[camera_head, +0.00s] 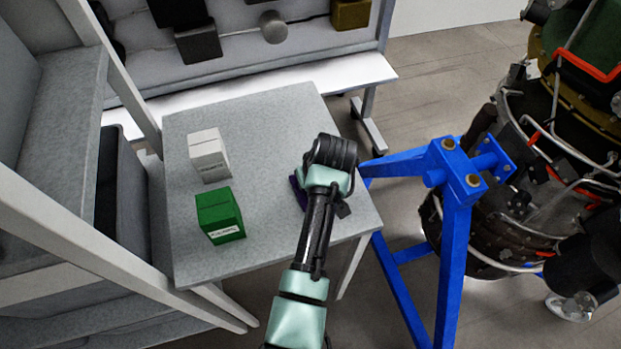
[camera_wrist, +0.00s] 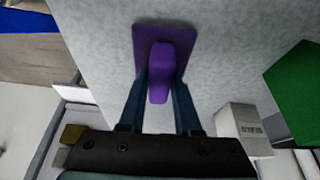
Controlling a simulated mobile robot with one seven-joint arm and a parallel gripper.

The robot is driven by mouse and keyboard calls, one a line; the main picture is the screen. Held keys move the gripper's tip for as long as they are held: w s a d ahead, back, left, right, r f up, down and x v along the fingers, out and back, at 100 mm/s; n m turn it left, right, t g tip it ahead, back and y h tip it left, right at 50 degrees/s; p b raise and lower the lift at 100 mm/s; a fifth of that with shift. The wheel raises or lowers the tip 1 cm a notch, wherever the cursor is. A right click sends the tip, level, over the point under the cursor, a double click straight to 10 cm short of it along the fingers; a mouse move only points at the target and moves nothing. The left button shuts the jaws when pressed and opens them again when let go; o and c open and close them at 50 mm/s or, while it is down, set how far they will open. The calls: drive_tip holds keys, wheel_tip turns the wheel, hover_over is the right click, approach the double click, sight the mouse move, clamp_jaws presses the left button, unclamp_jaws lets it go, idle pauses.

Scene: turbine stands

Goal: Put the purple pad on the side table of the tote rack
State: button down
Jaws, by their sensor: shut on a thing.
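The purple pad (camera_wrist: 175,38) shows in the wrist view as a flat plate with a raised grip (camera_wrist: 161,72). My gripper (camera_wrist: 163,75) is shut on this raised grip, one finger on each side. The plate is over the grey side table (camera_head: 265,115); I cannot tell whether it rests on the surface or is just above it. In the head view only a sliver of the purple pad (camera_head: 298,192) shows at the left of my wrist, near the table's right side. My arm hides the rest.
A white box (camera_head: 208,157) and a green box (camera_head: 220,217) stand on the left half of the side table. The rack's frame (camera_head: 75,250) is at the left. A blue stand (camera_head: 455,230) with the turbine is at the right. The table's middle is clear.

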drive_tip(key=shift+f, duration=0.3)
drive_tip(key=shift+c, duration=1.8)
unclamp_jaws()
drive_tip(key=p+v, duration=0.7)
drive_tip(key=p, duration=0.1)
